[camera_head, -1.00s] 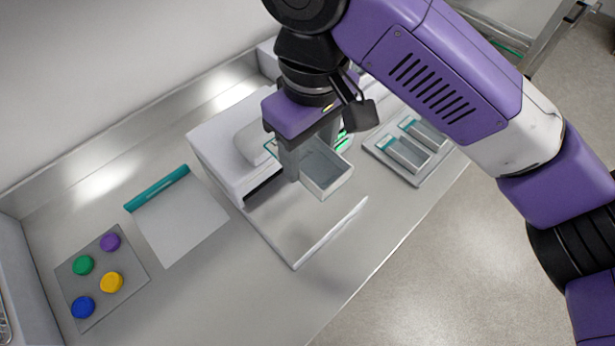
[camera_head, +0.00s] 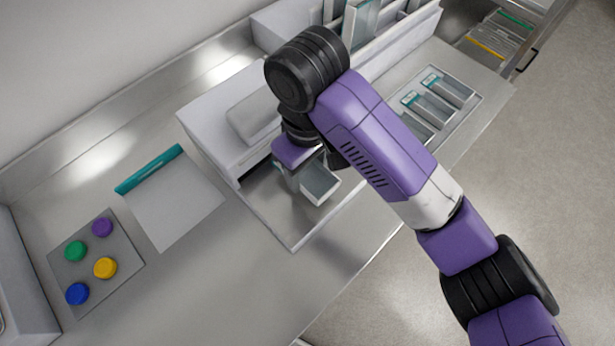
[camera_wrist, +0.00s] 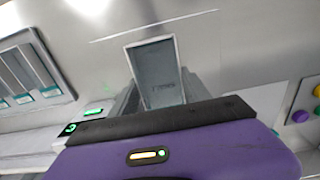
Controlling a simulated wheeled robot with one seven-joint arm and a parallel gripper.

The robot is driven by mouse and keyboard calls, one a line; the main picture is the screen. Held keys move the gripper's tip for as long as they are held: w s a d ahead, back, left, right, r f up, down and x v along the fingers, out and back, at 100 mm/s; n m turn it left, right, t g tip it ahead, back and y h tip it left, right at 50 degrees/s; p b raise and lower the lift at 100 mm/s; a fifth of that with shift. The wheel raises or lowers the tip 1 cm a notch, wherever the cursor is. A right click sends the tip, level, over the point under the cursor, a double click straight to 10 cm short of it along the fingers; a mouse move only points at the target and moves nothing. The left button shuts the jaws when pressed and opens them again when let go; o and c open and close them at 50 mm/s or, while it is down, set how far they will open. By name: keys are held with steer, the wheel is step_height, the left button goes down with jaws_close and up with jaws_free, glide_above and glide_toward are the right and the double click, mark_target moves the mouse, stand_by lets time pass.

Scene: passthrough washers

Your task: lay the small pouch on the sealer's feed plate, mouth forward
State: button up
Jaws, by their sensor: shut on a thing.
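My gripper (camera_head: 300,181) is shut on the small pouch (camera_head: 321,184), a clear pouch with a pale border. They are over the right part of the sealer's feed plate (camera_head: 268,214), in front of the white sealer (camera_head: 228,120). In the wrist view the pouch (camera_wrist: 156,72) stands out between the fingers, its far end toward the plate's raised front lip (camera_wrist: 150,26). My arm hides part of the plate and sealer. I cannot tell whether the pouch touches the plate, or which way its mouth faces.
A tray (camera_head: 464,111) with several pouches lies to the right. A rack (camera_head: 395,40) with upright panels stands behind it. To the left lie a white sheet with a teal bar (camera_head: 177,205) and a plate of coloured caps (camera_head: 127,263). Bare counter (camera_head: 215,285) is in front.

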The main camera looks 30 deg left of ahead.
mark_target(308, 179)
steer(key=shift+f, duration=2)
steer(key=o, duration=1.3)
step_height(308, 179, up, 12)
steer(key=shift+r+p, duration=0.1)
steer(key=shift+p, duration=0.55)
